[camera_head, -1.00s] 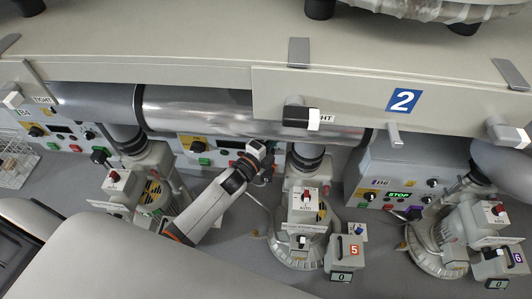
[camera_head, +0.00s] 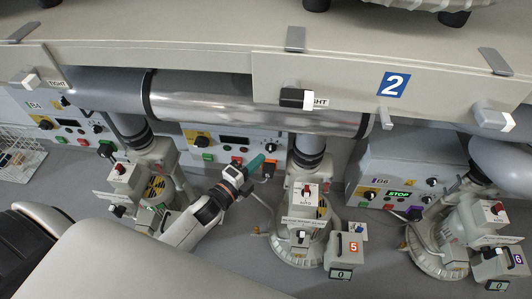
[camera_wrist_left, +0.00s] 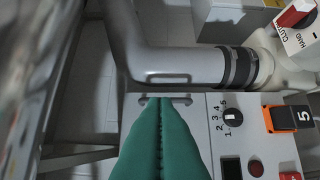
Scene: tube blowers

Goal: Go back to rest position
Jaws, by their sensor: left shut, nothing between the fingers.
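My left gripper (camera_head: 256,163) is shut, with its green fingers pressed together and empty. In the head view it is in front of the middle control box (camera_head: 232,142), left of the blower marked 5 (camera_head: 303,205). I cannot tell whether the fingertips touch the panel. My right gripper is in neither view.
A large metal duct (camera_head: 255,110) runs above the boxes. Another blower (camera_head: 145,185) stands left of my arm, and blower 6 (camera_head: 440,235) stands at the right. A wire rack (camera_head: 20,155) is at the far left. A grey pipe (camera_wrist_left: 175,62) crosses beyond my fingers.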

